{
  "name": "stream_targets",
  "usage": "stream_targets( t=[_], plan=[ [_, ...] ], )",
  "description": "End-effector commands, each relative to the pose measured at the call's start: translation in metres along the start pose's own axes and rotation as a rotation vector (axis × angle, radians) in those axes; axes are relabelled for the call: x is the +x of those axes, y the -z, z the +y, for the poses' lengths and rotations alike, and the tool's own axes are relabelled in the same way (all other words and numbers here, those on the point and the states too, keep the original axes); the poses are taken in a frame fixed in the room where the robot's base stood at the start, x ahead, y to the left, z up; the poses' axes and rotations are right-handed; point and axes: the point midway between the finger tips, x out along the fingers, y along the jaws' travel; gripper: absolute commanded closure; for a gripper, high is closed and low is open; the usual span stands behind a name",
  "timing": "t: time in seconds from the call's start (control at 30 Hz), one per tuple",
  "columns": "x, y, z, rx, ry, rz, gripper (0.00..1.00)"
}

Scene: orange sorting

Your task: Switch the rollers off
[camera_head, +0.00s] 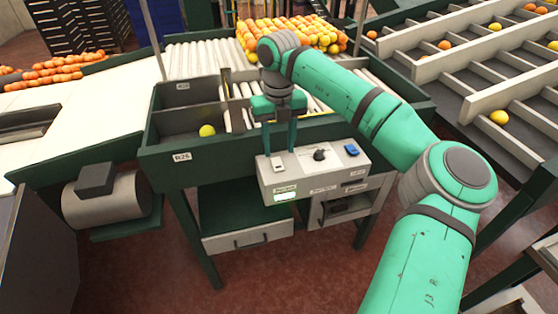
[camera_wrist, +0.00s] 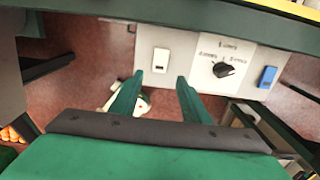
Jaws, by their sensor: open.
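A pale control box (camera_head: 312,174) is fixed to the front of the green sorting table. Its top carries a white rocker switch (camera_head: 277,162) at left, a black rotary knob (camera_head: 320,154) in the middle and a blue rocker switch (camera_head: 351,150) at right. The labels on its front are too small to read; a small green light shows at lower left. My gripper (camera_head: 279,152) is open and empty, pointing down over the white rocker. In the wrist view, the white rocker (camera_wrist: 160,60) lies just beyond and between the fingertips (camera_wrist: 160,77); the knob (camera_wrist: 224,69) and blue rocker (camera_wrist: 267,77) are to the right.
White rollers (camera_head: 190,57) run behind, with a pile of oranges and yellow fruit (camera_head: 300,30) on them. One yellow fruit (camera_head: 207,130) sits in the table's left bin (camera_head: 172,122). Slatted lanes (camera_head: 470,60) with scattered fruit lie at right, a pale belt (camera_head: 80,105) at left.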

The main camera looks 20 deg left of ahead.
Motion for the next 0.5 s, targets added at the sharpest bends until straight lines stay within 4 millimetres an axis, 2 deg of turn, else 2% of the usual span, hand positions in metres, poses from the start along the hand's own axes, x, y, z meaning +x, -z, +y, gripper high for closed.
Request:
stream_targets(
  t=[0.2,0.5],
  plan=[
    [0.038,0.0,0.002,-0.003,-0.002,0.001,0.58],
    [0.06,0.002,-0.006,0.01,-0.002,-0.002,0.58]
  ],
)
